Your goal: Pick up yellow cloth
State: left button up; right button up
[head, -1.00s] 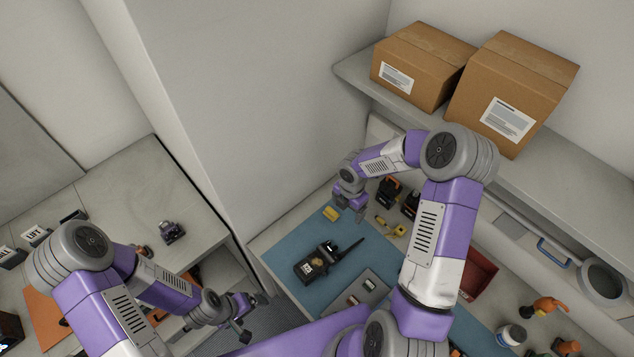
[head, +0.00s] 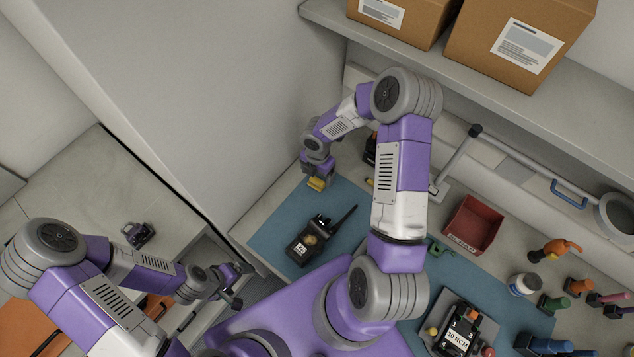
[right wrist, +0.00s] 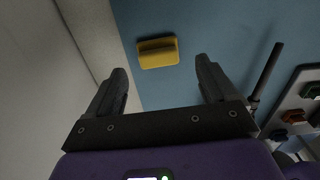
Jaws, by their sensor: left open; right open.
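The yellow cloth (head: 317,184) is a small folded block at the far left corner of the blue mat (head: 275,238). In the right wrist view the cloth (right wrist: 157,53) lies flat on the mat, ahead of and between my fingers. My right gripper (right wrist: 160,80) is open and empty above it, with nothing touching the cloth. In the head view the right gripper (head: 318,174) partly covers the cloth. My left gripper (head: 235,285) is open and empty at the left, away from the mat.
A black radio (head: 308,243) with a long antenna lies on the mat near the cloth. A tall wall panel (head: 200,120) rises left of the bench. Boxes (head: 520,45) sit on the shelf above.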

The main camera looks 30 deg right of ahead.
aim_at(316, 181)
notch_tip(316, 181, down, 3)
jog(key=shift+a+f, duration=0.1)
jog(key=shift+a, duration=0.05)
jog(key=shift+c, duration=0.3)
jog(key=c, duration=1.1)
jog(key=shift+o, duration=0.2)
notch_tip(316, 181, up, 10)
jog(key=p, duration=0.1)
